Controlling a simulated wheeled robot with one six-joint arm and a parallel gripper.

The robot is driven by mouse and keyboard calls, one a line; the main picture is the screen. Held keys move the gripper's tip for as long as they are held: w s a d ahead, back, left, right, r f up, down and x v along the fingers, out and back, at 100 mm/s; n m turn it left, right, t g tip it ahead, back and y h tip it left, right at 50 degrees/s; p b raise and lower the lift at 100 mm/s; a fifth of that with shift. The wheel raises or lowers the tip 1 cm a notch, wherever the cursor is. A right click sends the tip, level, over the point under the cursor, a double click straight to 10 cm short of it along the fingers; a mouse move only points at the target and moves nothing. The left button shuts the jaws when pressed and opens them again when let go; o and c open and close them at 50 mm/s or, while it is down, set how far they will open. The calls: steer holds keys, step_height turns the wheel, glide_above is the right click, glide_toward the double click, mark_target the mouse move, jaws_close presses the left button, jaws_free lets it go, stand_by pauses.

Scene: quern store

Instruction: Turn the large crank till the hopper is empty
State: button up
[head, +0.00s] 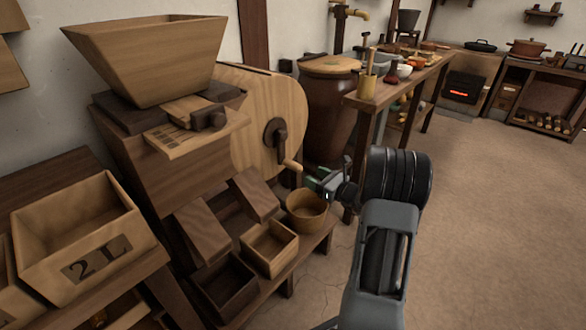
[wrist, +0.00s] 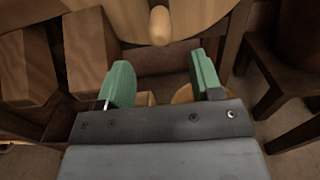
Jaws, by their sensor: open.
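The large crank (head: 280,140) is a dark arm with a light wooden handle on the round wooden drum face (head: 250,105) of the mill. Its handle (head: 292,165) points out to the lower right. In the wrist view the handle (wrist: 159,25) shows just beyond and between my fingertips. My gripper (head: 318,183) is near the handle, and its green fingers (wrist: 158,80) are open with nothing between them. The wooden hopper (head: 155,62) sits on top of the mill. Its inside is hidden from this angle, so I cannot tell how full it is.
Below the mill's chutes stand a light box (head: 268,248), a dark box (head: 225,287) and a round tub (head: 306,210) on a low bench. A box marked 2 L (head: 80,238) is at left. A large brown jar (head: 328,110) and a worktable (head: 385,92) stand behind my gripper. The floor at right is clear.

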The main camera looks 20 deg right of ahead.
mark_target(301, 170)
steer(key=b+x, duration=0.1)
steer(key=x, duration=0.7)
steer(key=shift+w+a, duration=0.1)
steer(key=shift+w, duration=0.05)
steer(key=shift+w, duration=0.1)
steer(key=c, duration=0.9)
steer(key=shift+c, duration=0.2)
steer(key=shift+a, duration=0.15)
